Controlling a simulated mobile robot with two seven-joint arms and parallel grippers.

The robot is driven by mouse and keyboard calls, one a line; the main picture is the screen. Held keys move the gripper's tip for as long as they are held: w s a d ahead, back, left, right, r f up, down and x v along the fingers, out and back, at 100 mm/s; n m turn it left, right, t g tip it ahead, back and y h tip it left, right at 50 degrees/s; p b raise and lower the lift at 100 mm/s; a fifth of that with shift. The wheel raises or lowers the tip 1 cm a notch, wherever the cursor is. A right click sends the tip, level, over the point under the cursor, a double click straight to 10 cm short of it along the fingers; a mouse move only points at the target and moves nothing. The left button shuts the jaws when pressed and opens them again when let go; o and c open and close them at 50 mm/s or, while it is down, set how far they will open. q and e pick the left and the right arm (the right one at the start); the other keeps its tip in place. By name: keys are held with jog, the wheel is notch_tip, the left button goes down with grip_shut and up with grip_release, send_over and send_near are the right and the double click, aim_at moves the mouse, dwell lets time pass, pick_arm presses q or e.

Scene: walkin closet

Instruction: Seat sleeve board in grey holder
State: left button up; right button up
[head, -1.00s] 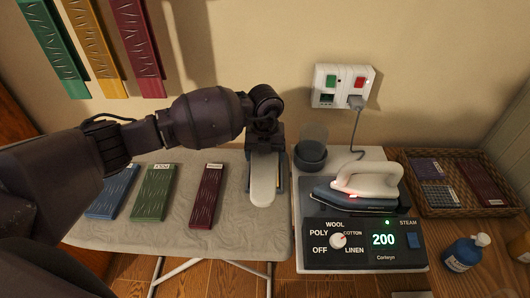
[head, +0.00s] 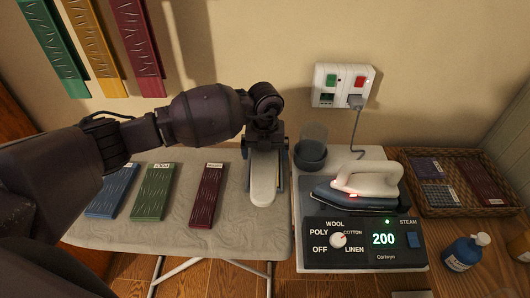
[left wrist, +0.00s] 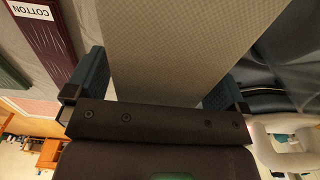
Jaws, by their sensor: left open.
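The sleeve board (head: 263,185) is a pale, long padded board with a rounded near end. It lies at the right end of the ironing board (head: 226,240). My left gripper (head: 265,155) is over its far part, open, with one finger on each side. In the left wrist view the patterned pale board (left wrist: 165,50) runs between the two spread fingers (left wrist: 155,88). I cannot tell whether either finger touches it. A grey holder cannot be made out clearly; part of the area under the board is hidden. My right gripper is not in view.
The iron (head: 360,185) rests on its control station (head: 365,238) close on the right. A dark grey round cup (head: 310,156) stands behind it. Blue, green and dark red strips (head: 207,195) lie left. A wicker basket (head: 450,210) and blue bottle (head: 464,253) are far right.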

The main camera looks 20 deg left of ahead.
pick_arm(q)
notch_tip(320, 180, up, 9)
jog(key=shift+f, duration=0.2)
jog(key=shift+r, duration=0.85)
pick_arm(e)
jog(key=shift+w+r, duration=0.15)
